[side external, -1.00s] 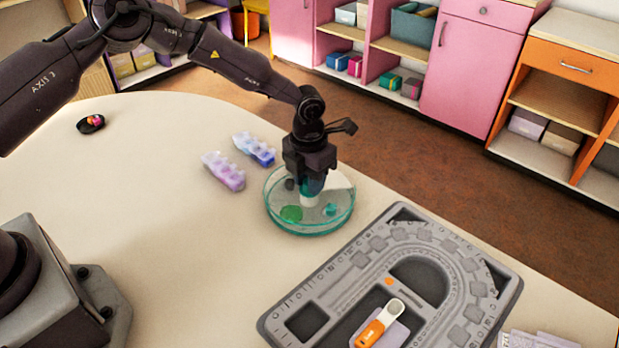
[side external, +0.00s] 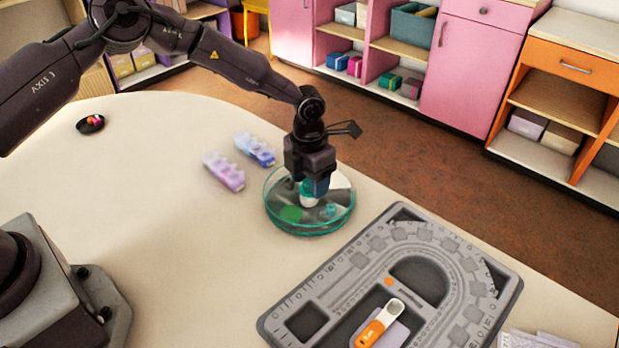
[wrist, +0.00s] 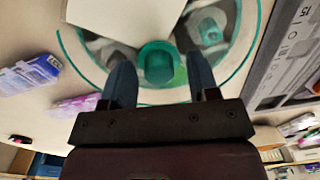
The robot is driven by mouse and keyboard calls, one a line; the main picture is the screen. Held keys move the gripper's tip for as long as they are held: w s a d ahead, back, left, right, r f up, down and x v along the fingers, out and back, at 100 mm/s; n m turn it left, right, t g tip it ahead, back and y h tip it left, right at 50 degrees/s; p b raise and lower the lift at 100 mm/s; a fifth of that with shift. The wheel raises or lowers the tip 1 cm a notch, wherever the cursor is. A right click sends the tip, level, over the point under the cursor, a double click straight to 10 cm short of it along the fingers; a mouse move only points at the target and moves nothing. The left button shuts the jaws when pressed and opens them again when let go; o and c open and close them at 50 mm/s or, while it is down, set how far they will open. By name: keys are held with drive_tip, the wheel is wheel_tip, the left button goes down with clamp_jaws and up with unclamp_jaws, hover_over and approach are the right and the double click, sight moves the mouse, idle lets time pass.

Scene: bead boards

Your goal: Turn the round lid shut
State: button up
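A round clear lid with a teal rim (side external: 272,208) sits on a shallow round dish on the table. It also shows in the wrist view (wrist: 66,48). Whether the lid is fully seated cannot be told.
A grey bead board (side external: 345,258) with an orange-handled scoop (side external: 379,323) lies to the right. Two bead boxes, purple (side external: 224,171) and blue (side external: 255,149), lie left of the dish. The table's left middle is clear.

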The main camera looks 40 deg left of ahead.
sight(309, 181)
drive_tip(key=shift+r, duration=0.1)
wheel_tip(309, 181, up, 13)
drive_tip(key=shift+a, duration=0.15)
idle(0.4)
